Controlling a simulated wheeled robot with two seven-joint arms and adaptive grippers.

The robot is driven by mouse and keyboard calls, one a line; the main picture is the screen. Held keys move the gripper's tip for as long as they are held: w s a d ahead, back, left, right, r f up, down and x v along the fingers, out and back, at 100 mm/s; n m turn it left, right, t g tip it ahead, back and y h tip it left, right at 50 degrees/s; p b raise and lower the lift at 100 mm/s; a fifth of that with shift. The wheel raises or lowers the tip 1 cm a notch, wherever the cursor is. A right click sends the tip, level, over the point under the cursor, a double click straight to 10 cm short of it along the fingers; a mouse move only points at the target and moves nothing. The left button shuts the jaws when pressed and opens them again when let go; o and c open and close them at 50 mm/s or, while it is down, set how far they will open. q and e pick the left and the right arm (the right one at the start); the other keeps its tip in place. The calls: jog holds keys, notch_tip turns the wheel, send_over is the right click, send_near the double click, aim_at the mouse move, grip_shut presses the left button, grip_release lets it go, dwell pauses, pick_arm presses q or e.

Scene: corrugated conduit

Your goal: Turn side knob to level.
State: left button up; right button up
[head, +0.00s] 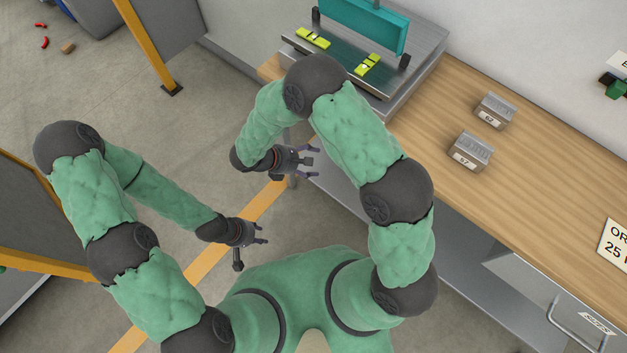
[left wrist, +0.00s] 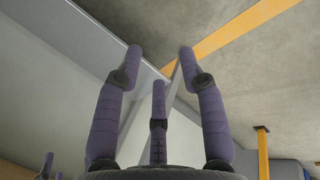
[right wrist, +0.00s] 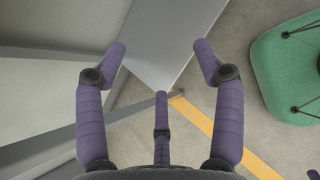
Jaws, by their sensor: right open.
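A teal machine (head: 362,20) stands on a grey metal plate (head: 425,55) at the back of the wooden workbench. Two yellow-green spirit levels lie on the plate, one at the left (head: 313,37) and one at the right (head: 368,64). A dark knob (head: 404,61) shows at the right end of the teal part, and another dark knob (head: 316,16) at its left end. The bubbles are too small to read. My right gripper (head: 315,163) is open and empty, below the bench edge and apart from the machine. My left gripper (head: 264,234) is open and empty over the floor, farther away.
Two small grey blocks with labels (head: 494,110) (head: 470,150) sit on the wooden bench (head: 545,190) at the right. A drawer handle (head: 575,325) sticks out below. Yellow-framed grey panels (head: 150,45) stand at the left. The floor around my grippers is clear.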

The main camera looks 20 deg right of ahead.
jog(key=s+f+m+g+y+p, duration=0.1)
jog(key=s+f+g+y, duration=0.1)
jog(key=s, duration=0.3)
jog(key=shift+s+f+m+g+y, duration=0.4)
jog(key=shift+f+g, duration=0.1)
jog(key=shift+f, duration=0.35)
jog(key=shift+d, duration=0.1)
